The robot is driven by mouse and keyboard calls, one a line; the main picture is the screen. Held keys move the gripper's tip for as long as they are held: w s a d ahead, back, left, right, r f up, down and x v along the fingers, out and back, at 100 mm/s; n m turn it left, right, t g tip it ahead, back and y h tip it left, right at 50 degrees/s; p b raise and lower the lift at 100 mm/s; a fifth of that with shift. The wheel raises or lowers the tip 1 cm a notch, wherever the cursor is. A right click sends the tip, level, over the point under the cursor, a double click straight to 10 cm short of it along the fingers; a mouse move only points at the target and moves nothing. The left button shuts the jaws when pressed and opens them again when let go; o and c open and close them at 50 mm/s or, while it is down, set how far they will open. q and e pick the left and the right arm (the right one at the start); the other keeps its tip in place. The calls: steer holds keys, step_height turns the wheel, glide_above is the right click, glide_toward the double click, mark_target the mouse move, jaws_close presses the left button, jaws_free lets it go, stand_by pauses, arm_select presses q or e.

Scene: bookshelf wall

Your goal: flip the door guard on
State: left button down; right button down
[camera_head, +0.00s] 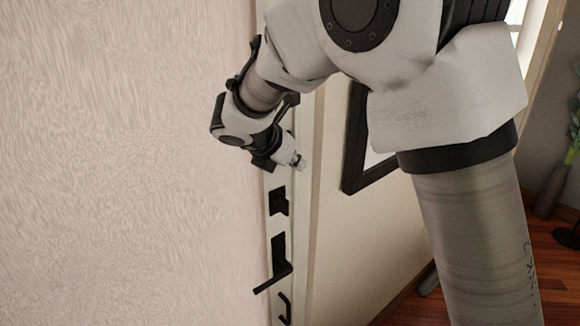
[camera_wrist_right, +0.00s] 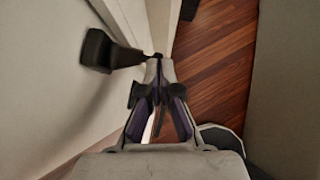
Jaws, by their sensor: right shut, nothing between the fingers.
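The door edge carries black hardware in the head view. A small black fitting (camera_head: 279,201) sits highest, below my right gripper. Lower down is a black lever handle (camera_head: 279,262). My right gripper (camera_head: 299,161) is beside the door edge, above these fittings, with its fingers shut and empty. In the right wrist view, a black piece with a bar (camera_wrist_right: 100,50), which looks like the door guard, sticks out from the pale surface at left. Its bar reaches close to the shut fingertips (camera_wrist_right: 155,64); I cannot tell whether they touch. My left gripper is not in view.
A black hook-shaped piece (camera_head: 286,307) is at the bottom of the door edge. A black-framed picture (camera_head: 354,150) hangs on the wall to the right. Wooden floor (camera_wrist_right: 215,65) shows beyond the fingers. A plant (camera_head: 573,135) stands at far right.

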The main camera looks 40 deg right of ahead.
steer(key=shift+h+b, duration=0.4)
steer(key=shift+h, duration=0.1)
stand_by(1.2)
